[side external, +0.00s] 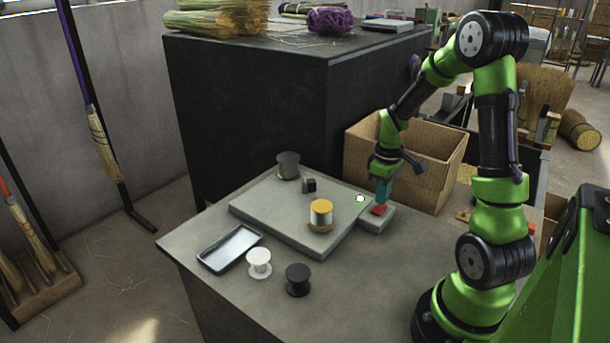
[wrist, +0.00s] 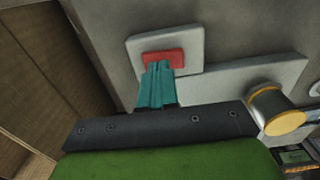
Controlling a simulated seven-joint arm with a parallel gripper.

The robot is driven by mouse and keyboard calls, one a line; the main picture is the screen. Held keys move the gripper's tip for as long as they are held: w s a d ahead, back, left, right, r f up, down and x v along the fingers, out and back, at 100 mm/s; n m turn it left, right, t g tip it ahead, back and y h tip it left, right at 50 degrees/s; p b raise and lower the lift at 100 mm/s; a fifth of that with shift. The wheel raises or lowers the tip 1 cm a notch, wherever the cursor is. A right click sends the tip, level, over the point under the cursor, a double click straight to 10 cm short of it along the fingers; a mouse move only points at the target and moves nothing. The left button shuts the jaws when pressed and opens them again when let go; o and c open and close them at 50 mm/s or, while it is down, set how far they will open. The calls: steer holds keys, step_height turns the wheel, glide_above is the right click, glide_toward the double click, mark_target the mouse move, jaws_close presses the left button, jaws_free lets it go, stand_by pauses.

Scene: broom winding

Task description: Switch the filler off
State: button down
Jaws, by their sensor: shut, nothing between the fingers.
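The filler appears to be the flat grey slab (side external: 260,211) on the table, with a yellow-topped spool of silver wire (side external: 320,213) on it. A red switch (side external: 377,210) sits on a small grey box (side external: 374,224) at the slab's right end. A small white round spot (side external: 360,198) shows near that end. My gripper (side external: 381,202) points down at the red switch, its teal fingers shut and empty. In the wrist view the fingertips (wrist: 157,66) overlap the near edge of the red switch (wrist: 170,55). I cannot tell whether they touch it.
A dark spool (side external: 288,160) and a small black block (side external: 309,185) are at the slab's back. A tray (side external: 204,263), a white spool (side external: 259,262) and a black spool (side external: 298,280) are in front. A cardboard box (side external: 425,185) stands close behind my gripper.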

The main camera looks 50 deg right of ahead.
step_height(320, 180, up, 13)
steer(key=d, duration=0.1)
steer(key=shift+d, duration=0.4)
steer(key=shift+f, duration=0.1)
